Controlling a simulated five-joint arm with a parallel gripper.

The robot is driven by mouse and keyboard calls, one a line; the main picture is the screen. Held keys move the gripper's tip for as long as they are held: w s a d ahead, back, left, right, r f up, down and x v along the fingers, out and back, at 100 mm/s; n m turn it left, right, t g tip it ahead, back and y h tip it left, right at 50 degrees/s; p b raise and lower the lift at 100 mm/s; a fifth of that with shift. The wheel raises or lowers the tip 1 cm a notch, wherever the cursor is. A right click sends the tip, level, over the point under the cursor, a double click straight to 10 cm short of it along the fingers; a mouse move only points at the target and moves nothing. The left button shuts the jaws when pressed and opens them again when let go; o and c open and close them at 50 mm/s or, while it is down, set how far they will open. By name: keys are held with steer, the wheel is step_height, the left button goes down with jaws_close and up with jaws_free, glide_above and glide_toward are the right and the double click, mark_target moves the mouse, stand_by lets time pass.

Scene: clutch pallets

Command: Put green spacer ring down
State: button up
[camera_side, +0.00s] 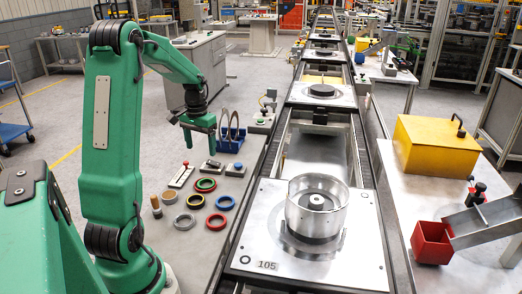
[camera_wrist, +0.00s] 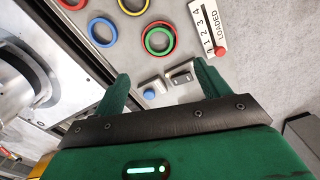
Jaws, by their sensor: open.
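The green spacer ring (camera_side: 205,187) lies on the grey bench among other rings, overlapping a red ring (camera_side: 207,180). In the wrist view the green ring (camera_wrist: 147,41) shows beyond my fingertips, with red along its upper edge; I cannot tell exactly how the two are stacked. My gripper (camera_side: 200,150) is open and hangs above the bench, behind the rings in the side view. In the wrist view my gripper (camera_wrist: 160,78) has its two green fingers spread with nothing between them. The gripper is apart from the green ring.
Several other rings lie near, including a yellow-and-black ring (camera_side: 195,202), a blue ring (camera_side: 225,203) and a grey ring (camera_side: 184,222). The conveyor pallet (camera_side: 260,240) is to the right.

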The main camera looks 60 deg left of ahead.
stand_by(0.4)
steer(key=w+d+r+m+t, duration=0.1)
steer(key=w+d+r, duration=0.1)
steer(key=d+r, duration=0.55)
steer(key=s+d+r+m+t, duration=0.1)
steer(key=s+d, duration=0.2)
steer(key=d, duration=0.5)
steer(key=s+d+r+m+t, duration=0.1)
steer(key=s+d+m+t, duration=0.1)
steer(key=d, duration=0.6)
steer(key=s+d+r+m+t, duration=0.1)
steer(key=s+d, duration=0.3)
steer(key=d, duration=0.4)
steer(key=shift+s+r+m+t, duration=0.25)
steer(key=shift+s+m+t, duration=0.05)
steer(key=shift+s, duration=0.05)
